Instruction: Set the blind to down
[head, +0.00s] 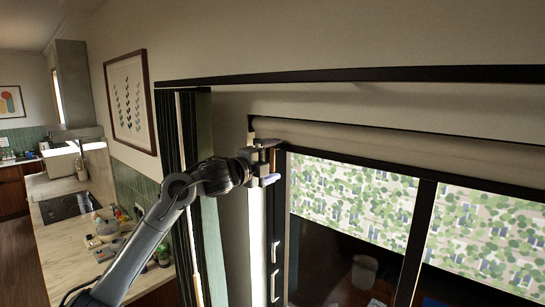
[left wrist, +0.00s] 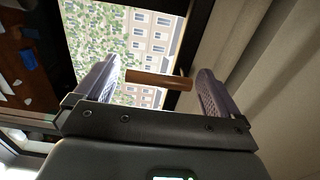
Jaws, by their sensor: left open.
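The blind shows as a pale roll (head: 400,142) along the top of the window, under a dark rail. A brown wooden bar (left wrist: 158,79), which looks like a pull handle, lies between the fingers of my left gripper (left wrist: 153,92) in the left wrist view. In the head view my left gripper (head: 271,162) is open at the window's upper left corner, just below the roll. The gripper partly hides the bar there. My right gripper is not in view.
The window has a dark frame and a dark mullion (head: 415,240), with leaves and buildings behind the upper glass. Pale handles (head: 275,268) sit on the left frame. A counter (head: 65,205) with items is farther left.

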